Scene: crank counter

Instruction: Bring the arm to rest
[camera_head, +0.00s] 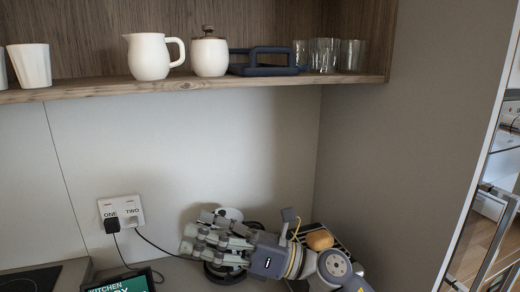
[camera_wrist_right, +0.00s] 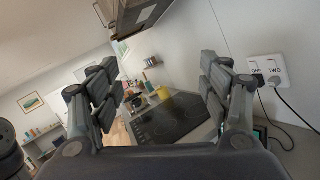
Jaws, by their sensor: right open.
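My right arm comes in from the lower right of the head view. Its gripper (camera_head: 212,242) is above the counter near the wall and points left. In the right wrist view the two fingers of the gripper (camera_wrist_right: 160,100) stand wide apart with nothing between them. A dark round-based device (camera_head: 222,272) with a white top (camera_head: 230,214) is behind and under the gripper and mostly hidden by it. I cannot tell whether the gripper touches it. My left gripper is in neither view.
A wall socket (camera_head: 121,213) with a black plug and cable is left of the gripper. A wooden shelf (camera_head: 200,86) above holds a white jug (camera_head: 149,57), a lidded pot (camera_head: 209,56) and glasses (camera_head: 324,55). A dark cooktop (camera_wrist_right: 170,119) lies beyond the fingers. A bread-like item (camera_head: 319,240) sits by my arm.

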